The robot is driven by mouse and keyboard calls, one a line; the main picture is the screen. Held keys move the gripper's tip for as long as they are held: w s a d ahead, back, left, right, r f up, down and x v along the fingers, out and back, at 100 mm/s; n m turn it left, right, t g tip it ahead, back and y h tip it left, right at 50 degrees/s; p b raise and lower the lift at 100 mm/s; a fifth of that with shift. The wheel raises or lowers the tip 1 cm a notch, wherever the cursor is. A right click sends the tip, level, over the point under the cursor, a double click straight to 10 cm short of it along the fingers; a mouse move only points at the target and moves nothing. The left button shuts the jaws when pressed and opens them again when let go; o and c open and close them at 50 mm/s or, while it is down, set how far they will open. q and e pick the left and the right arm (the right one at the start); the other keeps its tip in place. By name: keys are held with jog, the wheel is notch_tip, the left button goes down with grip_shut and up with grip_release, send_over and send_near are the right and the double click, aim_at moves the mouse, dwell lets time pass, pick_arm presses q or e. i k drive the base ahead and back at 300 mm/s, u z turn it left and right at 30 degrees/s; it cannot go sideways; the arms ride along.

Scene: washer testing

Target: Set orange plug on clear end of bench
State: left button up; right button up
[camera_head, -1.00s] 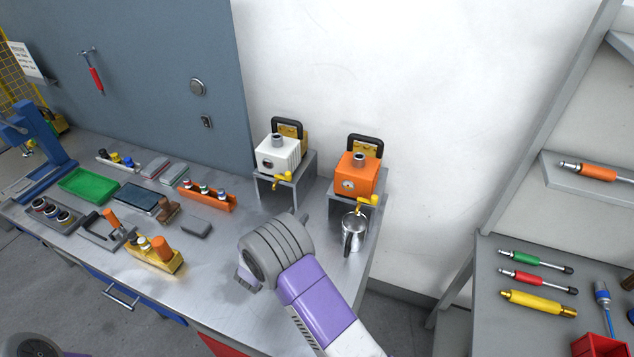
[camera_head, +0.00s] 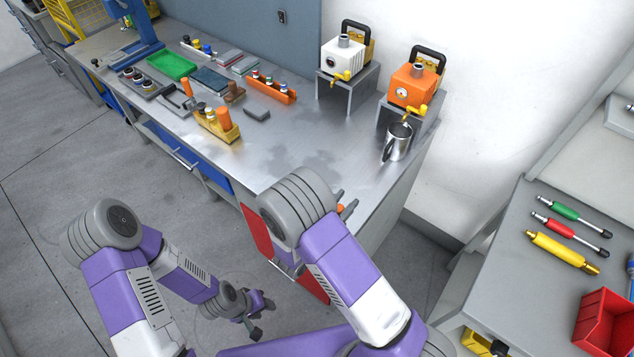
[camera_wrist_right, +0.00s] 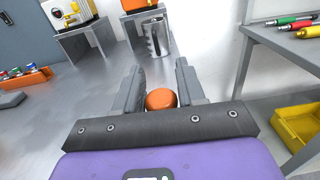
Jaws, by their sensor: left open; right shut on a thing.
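An orange plug (camera_wrist_right: 161,98) is held between the fingers of my right gripper (camera_wrist_right: 161,85) in the right wrist view. Only its rounded orange top shows there. In the head view a small orange part of the plug (camera_head: 340,209) shows beside my right gripper (camera_head: 344,204), mostly behind my wrist. They are at the bare right end of the metal bench (camera_head: 310,150), near its front edge. I cannot tell whether the plug touches the bench top. My left gripper (camera_head: 256,314) is open and empty, low over the floor in front of the bench.
A metal mug (camera_head: 397,142) stands near the bench's right edge, before an orange pump (camera_head: 413,87) on a stand. A white pump (camera_head: 342,56) is left of it. A yellow block (camera_head: 216,126) with plugs and trays fill the left. A side table (camera_head: 510,260) stands right.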

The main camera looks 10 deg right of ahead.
aim_at(353, 174)
jog(key=z, duration=1.9)
jog(key=k, duration=0.7)
jog(key=u, duration=0.85)
jog(key=i, duration=1)
